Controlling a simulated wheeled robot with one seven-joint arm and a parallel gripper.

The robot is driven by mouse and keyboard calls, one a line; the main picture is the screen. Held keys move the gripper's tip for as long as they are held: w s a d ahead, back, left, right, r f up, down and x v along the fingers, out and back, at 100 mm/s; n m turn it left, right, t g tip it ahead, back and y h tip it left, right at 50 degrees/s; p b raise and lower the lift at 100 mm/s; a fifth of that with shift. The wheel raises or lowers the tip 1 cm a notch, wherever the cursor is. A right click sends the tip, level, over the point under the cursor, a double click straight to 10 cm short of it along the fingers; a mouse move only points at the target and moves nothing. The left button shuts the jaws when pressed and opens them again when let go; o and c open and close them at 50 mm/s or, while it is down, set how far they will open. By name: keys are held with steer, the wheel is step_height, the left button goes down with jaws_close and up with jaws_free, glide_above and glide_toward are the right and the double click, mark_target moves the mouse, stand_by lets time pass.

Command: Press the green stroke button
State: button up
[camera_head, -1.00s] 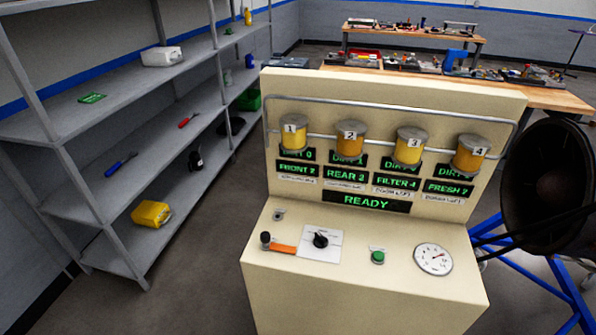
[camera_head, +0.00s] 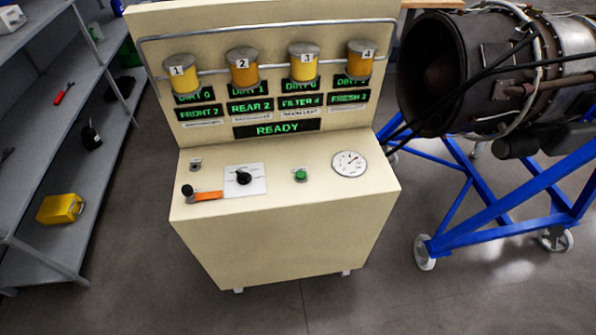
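The green stroke button (camera_head: 300,175) is a small round green knob on the sloping top of a cream console (camera_head: 290,240). It sits between a black rotary knob (camera_head: 243,177) on a white plate and a round white gauge (camera_head: 348,163). An orange lever (camera_head: 207,196) with a black ball end is at the left of the panel. A green-lettered display (camera_head: 277,129) above the panel reads READY. Nothing covers the button. My gripper is not in this view.
Yellow canisters numbered 1 to 4 (camera_head: 243,68) line the console's back panel. A turbine (camera_head: 440,75) on a blue wheeled stand (camera_head: 500,205) is at the right. Grey shelves (camera_head: 60,235) holding a yellow container (camera_head: 60,208) are at the left. The floor in front is clear.

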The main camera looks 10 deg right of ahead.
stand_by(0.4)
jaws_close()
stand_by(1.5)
